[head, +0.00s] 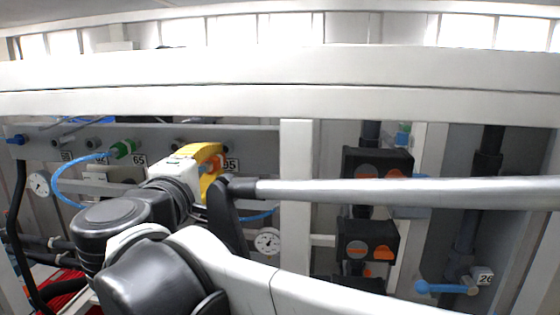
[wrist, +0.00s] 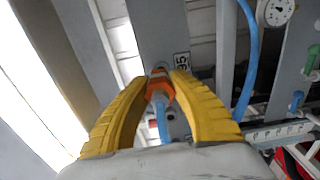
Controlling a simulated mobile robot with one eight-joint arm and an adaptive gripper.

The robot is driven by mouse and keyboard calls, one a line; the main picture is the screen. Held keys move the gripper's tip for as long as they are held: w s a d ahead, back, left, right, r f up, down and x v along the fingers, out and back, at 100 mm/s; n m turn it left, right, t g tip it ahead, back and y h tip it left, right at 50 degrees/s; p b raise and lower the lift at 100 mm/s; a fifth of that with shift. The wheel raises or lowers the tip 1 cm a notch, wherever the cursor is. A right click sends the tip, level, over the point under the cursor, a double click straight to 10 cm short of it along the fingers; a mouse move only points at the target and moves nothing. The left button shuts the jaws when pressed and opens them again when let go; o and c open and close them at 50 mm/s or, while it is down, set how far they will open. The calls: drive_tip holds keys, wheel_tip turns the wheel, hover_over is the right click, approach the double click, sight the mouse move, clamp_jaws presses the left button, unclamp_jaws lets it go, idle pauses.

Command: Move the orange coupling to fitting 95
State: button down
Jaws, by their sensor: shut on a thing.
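The orange coupling (wrist: 160,86) is between the yellow fingers of my gripper (wrist: 162,82) in the wrist view, with the fingers shut on it. A blue hose runs back from it between the fingers. In the head view, only a small part of the coupling (head: 217,161) shows beside a yellow fingertip (head: 208,155). The label 95 (head: 231,165) is just right of it; it also shows in the wrist view (wrist: 182,62). The coupling is up close to the panel at this label. The fitting itself is hidden behind the coupling, so I cannot tell whether they touch.
A green coupling (head: 122,149) with a blue hose sits on the panel at left, near label 65 (head: 138,160). Gauges (head: 38,184) (head: 267,241) hang below. Black valve boxes (head: 368,240) stand right of a white post (head: 295,190). A white beam (head: 420,103) crosses above.

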sight(219, 155)
drive_tip(key=w, duration=0.1)
drive_tip(key=w+a, duration=0.1)
drive_tip(key=shift+w+f, duration=0.15)
drive_tip(key=shift+w, duration=0.25)
drive_tip(key=shift+w+d, duration=0.45)
drive_tip(key=shift+w, duration=0.05)
drive_tip(key=shift+w+a, duration=0.2)
drive_tip(key=shift+w, duration=0.15)
drive_tip(key=shift+d, duration=0.15)
drive_tip(key=shift+w, duration=0.55)
idle(1.4)
drive_tip(key=c, duration=1.2)
unclamp_jaws()
